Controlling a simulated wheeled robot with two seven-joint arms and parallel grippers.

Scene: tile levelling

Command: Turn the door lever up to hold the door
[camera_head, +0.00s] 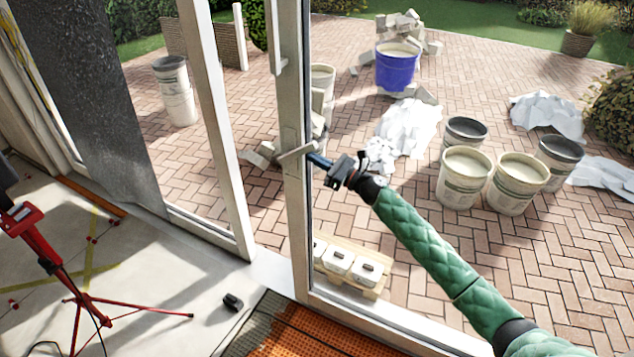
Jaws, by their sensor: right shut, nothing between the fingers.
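The door lever (297,153) is a pale handle on the edge stile of the glazed door (296,225). It lies close to horizontal, its left end slightly lower. My right gripper (316,159) reaches in from the lower right on a green-sleeved arm. It is shut and empty, its bluish fingertips just right of the lever, at nearly the same height. I cannot tell whether they touch it. My left gripper is not in view. The door stands ajar, with a gap between its stile and the frame post (215,120) at left.
A red tripod tool (45,262) stands on the indoor floor at left. A small black object (233,302) lies near the orange mat (300,335). Outside on the brick paving are several buckets, including a blue one (397,66), and white sheeting (405,130).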

